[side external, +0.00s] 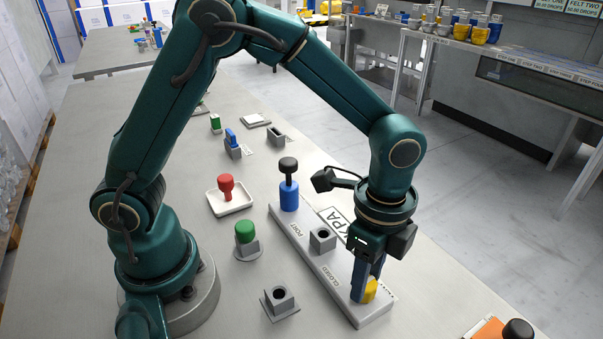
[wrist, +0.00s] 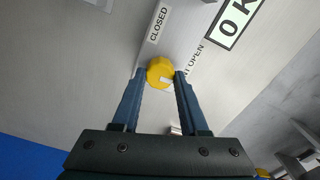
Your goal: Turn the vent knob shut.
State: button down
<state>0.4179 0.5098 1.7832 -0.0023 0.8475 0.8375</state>
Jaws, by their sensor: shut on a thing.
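The yellow vent knob (side external: 370,291) sits at the near end of a long light-grey panel (side external: 318,279). In the wrist view the knob (wrist: 158,70) stands between a "CLOSED" label (wrist: 158,23) and a label ending in "OPEN" (wrist: 192,60). A pale mark shows on the knob's lower edge, on the side towards the "OPEN" label. My gripper (side external: 363,288) points down over the panel, with its blue fingers shut on the knob from both sides. In the side view the fingers partly hide the knob.
A green knob (side external: 245,232), a red handle (side external: 226,187) on a white tray and another grey socket (side external: 280,299) stand to the left.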

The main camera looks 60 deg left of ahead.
jog(key=n, duration=0.4)
jog(key=shift+n, duration=0.4)
jog(key=n, duration=0.9)
jog(key=shift+n, duration=1.8)
jog(key=shift+c, duration=2.2)
grip_release()
